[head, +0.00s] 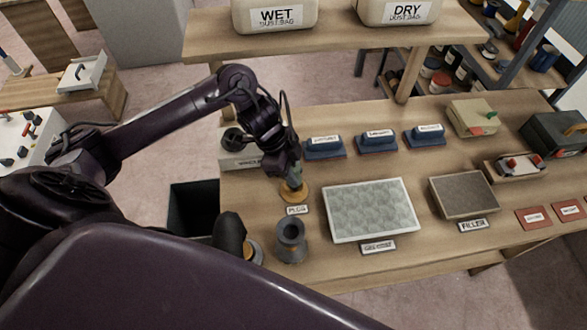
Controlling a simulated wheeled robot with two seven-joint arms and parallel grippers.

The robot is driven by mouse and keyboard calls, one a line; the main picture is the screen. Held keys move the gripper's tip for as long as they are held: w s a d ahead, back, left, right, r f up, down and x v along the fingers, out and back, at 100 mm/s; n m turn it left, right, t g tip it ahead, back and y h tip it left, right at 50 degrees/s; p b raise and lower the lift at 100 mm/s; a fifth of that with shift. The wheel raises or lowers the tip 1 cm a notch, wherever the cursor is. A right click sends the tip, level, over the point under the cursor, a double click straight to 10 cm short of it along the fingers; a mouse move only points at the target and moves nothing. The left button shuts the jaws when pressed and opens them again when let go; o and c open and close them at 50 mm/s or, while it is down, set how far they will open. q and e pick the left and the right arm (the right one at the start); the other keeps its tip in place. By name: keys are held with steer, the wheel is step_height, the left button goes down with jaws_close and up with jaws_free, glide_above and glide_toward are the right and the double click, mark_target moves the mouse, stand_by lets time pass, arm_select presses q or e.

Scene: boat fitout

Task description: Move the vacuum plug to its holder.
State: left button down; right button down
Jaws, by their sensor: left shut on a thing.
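My left gripper (293,174) points down over a round tan holder (296,196) at the left end of the workbench. A small label reading PLUG lies just in front of that holder. The gripper is shut on the vacuum plug, which is mostly hidden by the fingers. The plug is at or just above the holder; I cannot tell whether it is seated. A grey, open-topped round socket (290,240) stands in front of the label. My right gripper does not show.
A bubbled pad (370,209) and a brown filler pad (463,195) lie to the right. Several blue-handled blocks (376,142) stand behind. A dark bin (194,207) is left of the bench. A shelf with WET (275,17) and DRY (406,12) dust bags hangs above.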

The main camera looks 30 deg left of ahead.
arm_select(q)
steer(key=shift+f+b, duration=0.5)
steer(key=shift+f, duration=0.4)
steer(key=c, duration=1.1)
jaws_free()
steer(key=v, duration=0.7)
steer(key=shift+r, duration=0.4)
steer(key=shift+s+a, duration=0.1)
steer(key=shift+a, duration=0.05)
